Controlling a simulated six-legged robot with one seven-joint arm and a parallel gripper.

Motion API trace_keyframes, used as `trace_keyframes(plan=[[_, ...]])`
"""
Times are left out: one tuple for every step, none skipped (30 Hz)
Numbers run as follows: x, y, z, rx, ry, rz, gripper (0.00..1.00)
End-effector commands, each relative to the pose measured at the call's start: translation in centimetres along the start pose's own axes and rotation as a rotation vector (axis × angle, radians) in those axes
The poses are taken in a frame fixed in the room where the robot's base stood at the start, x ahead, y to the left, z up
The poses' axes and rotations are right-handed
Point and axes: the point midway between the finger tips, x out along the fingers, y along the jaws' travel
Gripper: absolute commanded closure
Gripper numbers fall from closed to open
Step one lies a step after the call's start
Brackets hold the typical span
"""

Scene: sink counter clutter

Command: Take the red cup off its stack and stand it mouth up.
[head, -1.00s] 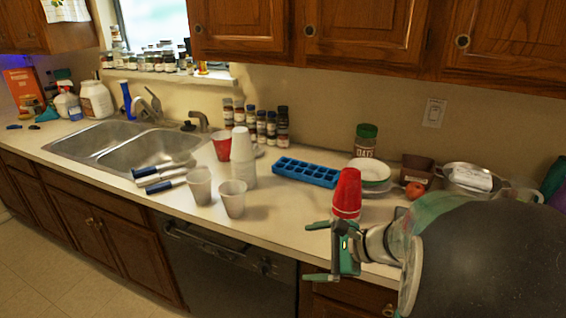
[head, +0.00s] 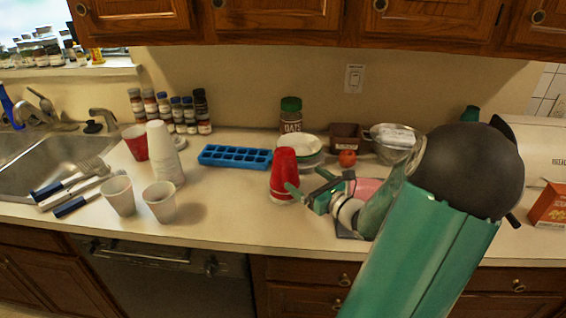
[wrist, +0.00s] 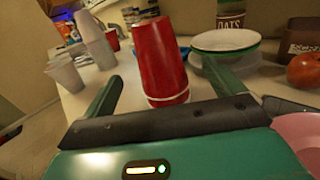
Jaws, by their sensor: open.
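A red cup (head: 284,160) stands mouth down on the counter's front part, narrow end up, with a white rim band low down. A second edge shows near its base, so it seems nested over another cup; the inner one is mostly hidden. In the wrist view the red cup (wrist: 160,55) stands upright in the middle, ahead of my gripper (wrist: 160,76). My gripper (head: 307,183) is open and empty, low at the right side of the cup. Its fingers point at the cup, one to each side; I cannot tell whether the tips reach past it.
A blue ice tray (head: 235,156) lies left of the cup. Stacked plates (head: 298,147), an oats jar (head: 291,118), a tomato (head: 347,158) and a colander (head: 392,140) stand behind. White cups (head: 160,201), a white cup stack (head: 165,155) and another red cup (head: 135,142) are left.

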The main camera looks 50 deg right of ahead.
Motion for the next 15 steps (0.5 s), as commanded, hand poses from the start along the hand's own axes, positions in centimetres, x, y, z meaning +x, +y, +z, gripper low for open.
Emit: trace_keyframes(plan=[[1.2, 0.2, 0.1, 0.002, -0.003, 0.007, 0.06], [1.7, 0.3, 0.0, 0.003, -0.002, 0.007, 0.06], [2.4, 0.3, 0.0, 0.002, -0.002, 0.008, 0.06], [2.9, 0.3, 0.0, 0.002, -0.002, 0.008, 0.06], [3.2, 0.3, 0.0, 0.001, -0.001, 0.007, 0.06], [3.7, 0.2, 0.0, 0.0, -0.001, 0.006, 0.06], [3.9, 0.3, 0.0, 0.0, -0.001, 0.007, 0.06], [4.1, 0.3, 0.1, 0.0, -0.001, 0.007, 0.06], [4.4, 0.3, 0.1, 0.001, -0.001, 0.008, 0.06], [4.7, 0.4, 0.1, 0.001, 0.0, 0.008, 0.06], [5.0, 0.4, 0.1, 0.001, -0.001, 0.008, 0.06], [5.5, 0.4, 0.2, 0.001, -0.002, 0.008, 0.06], [5.9, 0.5, 0.2, 0.001, -0.002, 0.009, 0.06], [6.4, 0.5, 0.3, 0.002, -0.002, 0.01, 0.06], [7.1, 0.6, 0.3, 0.002, -0.002, 0.01, 0.06]])
